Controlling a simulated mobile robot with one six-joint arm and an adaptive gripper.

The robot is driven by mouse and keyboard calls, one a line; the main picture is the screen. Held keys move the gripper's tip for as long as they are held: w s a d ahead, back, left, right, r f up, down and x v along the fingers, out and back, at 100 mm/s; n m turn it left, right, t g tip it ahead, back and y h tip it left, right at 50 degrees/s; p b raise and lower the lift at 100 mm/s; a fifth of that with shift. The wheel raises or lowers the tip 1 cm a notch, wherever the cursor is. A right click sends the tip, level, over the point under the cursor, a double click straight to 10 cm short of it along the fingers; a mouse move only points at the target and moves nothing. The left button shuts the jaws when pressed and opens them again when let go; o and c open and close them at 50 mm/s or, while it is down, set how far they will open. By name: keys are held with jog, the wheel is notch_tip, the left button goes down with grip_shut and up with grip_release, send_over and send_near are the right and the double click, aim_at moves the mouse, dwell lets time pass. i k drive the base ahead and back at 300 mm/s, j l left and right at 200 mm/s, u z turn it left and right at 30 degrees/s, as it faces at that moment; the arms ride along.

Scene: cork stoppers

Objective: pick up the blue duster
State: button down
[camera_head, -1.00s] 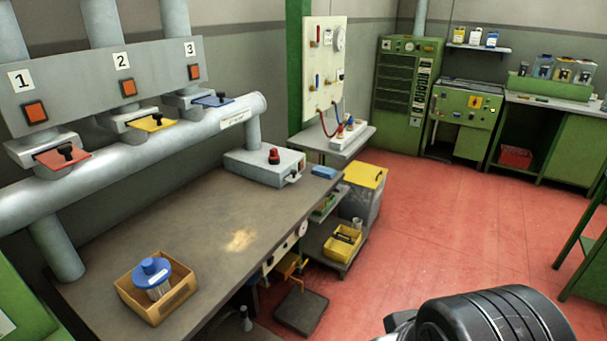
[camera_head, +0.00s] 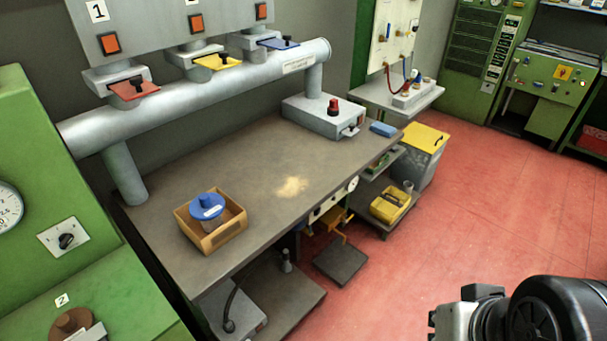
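A small flat blue block (camera_head: 383,129), which looks like the blue duster, lies at the far right end of the grey-brown workbench (camera_head: 240,175). It is just right of the grey box with a red knob (camera_head: 325,114), near the bench's edge. Nothing covers it. A black and silver part of my arm shows at the bottom right, over the red floor and well apart from the blue block. My gripper's fingers are not in view, so its state does not show.
A wooden box (camera_head: 226,232) holding a blue-lidded jar (camera_head: 207,207) stands on the bench's near left. A large pipe (camera_head: 210,90) runs along the back. A shelf with a yellow case (camera_head: 390,204) and a yellow-lidded bin (camera_head: 422,140) stand right of the bench. Red floor (camera_head: 470,215) is open.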

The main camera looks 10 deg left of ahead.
aim_at(382, 129)
jog(key=i+u, duration=0.1)
jog(key=u, duration=0.35)
jog(key=i+l+u, duration=0.2)
jog(key=i+l, duration=0.15)
jog(key=i+l+u, duration=0.2)
jog(key=i+l, duration=0.25)
jog(key=i+l+u, duration=0.2)
jog(key=i+l, duration=0.15)
jog(key=l, duration=0.15)
jog(key=i+l+u, duration=0.2)
jog(key=i+l, duration=0.15)
jog(key=l, duration=0.15)
jog(key=i+l, duration=0.25)
jog(key=l, duration=0.2)
jog(key=i+l, duration=0.25)
jog(key=l, duration=0.15)
